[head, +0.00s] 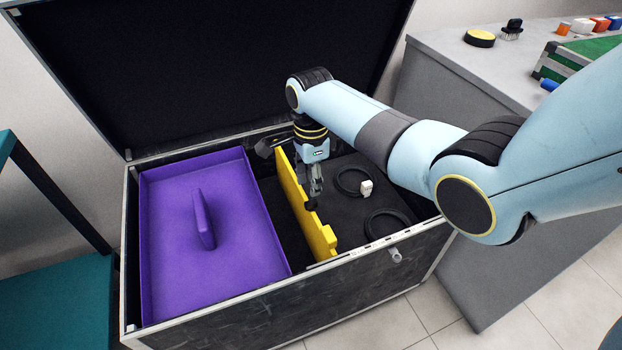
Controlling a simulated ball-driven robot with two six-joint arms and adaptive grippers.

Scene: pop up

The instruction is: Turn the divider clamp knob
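The yellow divider (300,208) stands upright in the open black case (290,310), to the right of the purple tray (250,243). My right gripper (316,194) points down at the divider's right side, close to its top edge. A small dark piece (311,205) sits at the divider's edge just below the fingertips; I cannot tell whether it is the clamp knob or whether the fingers touch it. The fingers look close together, but their gap is unclear. A small grey knob-like part (396,255) sticks out of the case's front wall. My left gripper is not in view.
The raised lid (230,70) stands behind. A grey counter (450,45) with small items is at right, a teal surface (55,300) at left.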

